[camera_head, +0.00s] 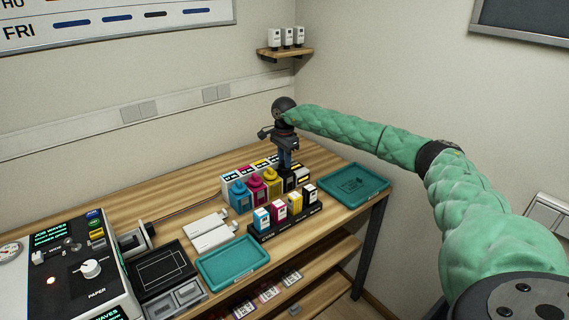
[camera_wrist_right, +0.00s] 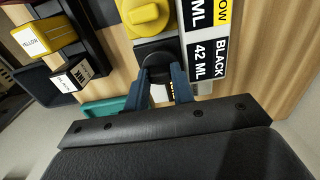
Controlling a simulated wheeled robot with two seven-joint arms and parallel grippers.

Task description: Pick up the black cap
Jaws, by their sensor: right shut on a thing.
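The black cap (camera_wrist_right: 157,66) sits between the blue fingertips of my right gripper (camera_wrist_right: 164,84) in the right wrist view. The gripper is shut on it, above a dark bottle top (camera_wrist_right: 150,46) at the end of the bottle row. In the head view my right gripper (camera_head: 285,160) reaches down over the right end of that row and hides the cap. Whether the cap is apart from its bottle I cannot tell. My left gripper is not in view.
Blue, magenta and yellow capped bottles (camera_head: 270,182) stand left of the gripper. A black rack (camera_head: 290,220) of small cartridges stands in front. Teal trays lie at right (camera_head: 356,184) and front left (camera_head: 232,262). A printer-like panel (camera_head: 68,262) is at far left.

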